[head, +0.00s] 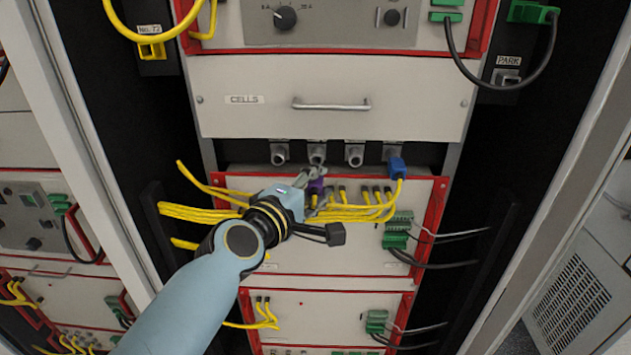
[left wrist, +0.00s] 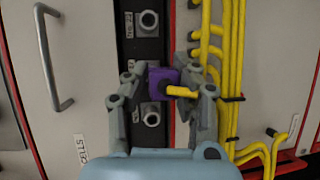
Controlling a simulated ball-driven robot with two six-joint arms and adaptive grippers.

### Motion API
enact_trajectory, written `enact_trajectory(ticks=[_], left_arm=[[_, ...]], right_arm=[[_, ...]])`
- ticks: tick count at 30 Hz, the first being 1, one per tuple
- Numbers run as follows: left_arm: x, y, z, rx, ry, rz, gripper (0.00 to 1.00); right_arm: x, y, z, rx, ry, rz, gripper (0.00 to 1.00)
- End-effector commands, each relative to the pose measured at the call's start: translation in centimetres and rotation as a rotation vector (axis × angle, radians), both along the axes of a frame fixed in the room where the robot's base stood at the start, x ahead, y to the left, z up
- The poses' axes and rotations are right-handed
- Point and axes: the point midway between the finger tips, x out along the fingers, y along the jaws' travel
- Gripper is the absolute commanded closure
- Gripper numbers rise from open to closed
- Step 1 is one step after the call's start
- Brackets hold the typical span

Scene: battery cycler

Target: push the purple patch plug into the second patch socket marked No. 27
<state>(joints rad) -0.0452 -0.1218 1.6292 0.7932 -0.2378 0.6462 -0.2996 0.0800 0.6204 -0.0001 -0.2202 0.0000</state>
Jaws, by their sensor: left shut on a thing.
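The purple patch plug (head: 316,187) is between the fingers of my left gripper (head: 311,180), which is shut on it. In the left wrist view the plug (left wrist: 158,80) shows between the two fingers (left wrist: 165,88), with a yellow cable leaving it. In the head view the plug is below the second socket (head: 316,150) from the left in the row, seemingly a little apart from it. In the left wrist view that socket is mostly hidden behind the plug and finger. The socket labels are too small to read surely. My right gripper is not in view.
Neighbouring sockets (head: 279,153) and (head: 354,155) are empty; a blue plug (head: 396,167) fills the rightmost. Yellow cables (head: 350,212) bunch below the plug. The CELLS drawer (head: 330,85) with its handle (head: 330,104) is above the row. Green connectors (head: 397,232) are at the lower right.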

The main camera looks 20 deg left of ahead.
Motion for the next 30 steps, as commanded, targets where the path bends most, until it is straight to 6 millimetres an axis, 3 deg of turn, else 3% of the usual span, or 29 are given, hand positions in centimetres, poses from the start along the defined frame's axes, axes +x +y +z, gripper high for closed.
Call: enact_trajectory(ticks=[30], left_arm=[[-0.02,0.08,0.73,-0.002,-0.004,0.004,0.96]], right_arm=[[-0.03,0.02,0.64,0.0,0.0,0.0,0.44]])
